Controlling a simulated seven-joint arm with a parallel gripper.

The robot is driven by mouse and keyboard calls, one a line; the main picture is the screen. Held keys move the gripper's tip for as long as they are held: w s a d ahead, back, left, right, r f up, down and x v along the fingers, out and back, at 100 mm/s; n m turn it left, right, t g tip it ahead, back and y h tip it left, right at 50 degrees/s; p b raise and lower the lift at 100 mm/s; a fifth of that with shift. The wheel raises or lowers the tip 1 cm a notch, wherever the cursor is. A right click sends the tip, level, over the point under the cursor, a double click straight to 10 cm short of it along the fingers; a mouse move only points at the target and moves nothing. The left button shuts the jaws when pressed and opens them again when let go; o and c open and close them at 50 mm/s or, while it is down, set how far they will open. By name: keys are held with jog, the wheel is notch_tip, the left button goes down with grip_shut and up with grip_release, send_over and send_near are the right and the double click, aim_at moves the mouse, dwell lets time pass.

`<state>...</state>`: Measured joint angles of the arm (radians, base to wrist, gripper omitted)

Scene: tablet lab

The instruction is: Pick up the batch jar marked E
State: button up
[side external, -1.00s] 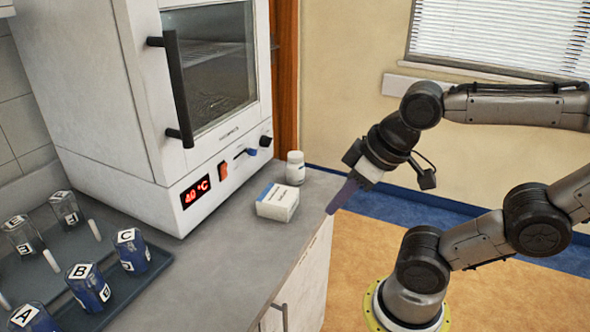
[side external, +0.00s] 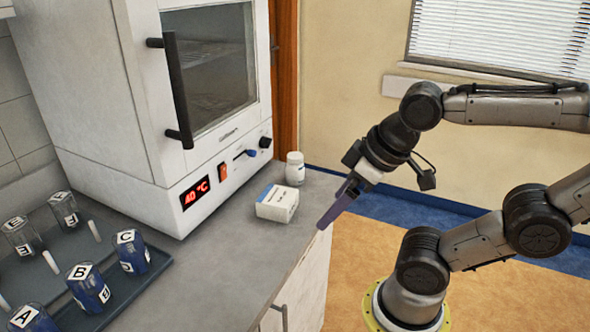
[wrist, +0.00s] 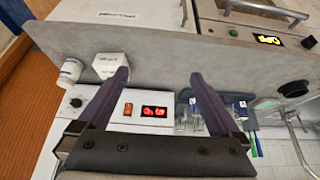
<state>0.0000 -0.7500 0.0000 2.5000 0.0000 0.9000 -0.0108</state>
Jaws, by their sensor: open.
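The clear jar (side external: 22,238) that appears marked E stands on the dark tray (side external: 120,290) at the left in the side view, in the back row. Another clear jar (side external: 64,211) stands behind it; its small label is hard to read. Blue-filled jars marked A (side external: 35,318), B (side external: 88,288) and C (side external: 131,252) stand in front. My gripper (side external: 337,204) is open and empty, beyond the counter's right edge, far from the jars. Its purple fingers also show apart in the wrist view (wrist: 158,78); jars there (wrist: 190,119) are too small to read.
The counter's front middle is clear.

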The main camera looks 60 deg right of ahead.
jog(key=w+d+r+n+g, duration=0.1)
jog(key=w+d+r+n, duration=0.2)
jog(key=w+r+n, duration=0.4)
jog(key=w+d+r+n+g, duration=0.1)
jog(key=w+d+r+n, duration=0.25)
jog(key=w+n, duration=0.35)
jog(key=n+g, duration=0.2)
jog(key=g, duration=0.2)
send_over(296, 155)
notch_tip(296, 155, down, 12)
jog(key=shift+w+d+f, duration=0.1)
jog(key=shift+d+f, duration=0.05)
notch_tip(296, 155, down, 8)
jog(key=shift+r, duration=0.15)
jog(key=shift+a+f, duration=0.15)
jog(key=shift+f, duration=1.25)
jog(key=shift+a+f, duration=0.15)
jog(key=shift+f, duration=1.25)
jog(key=shift+c, duration=0.3)
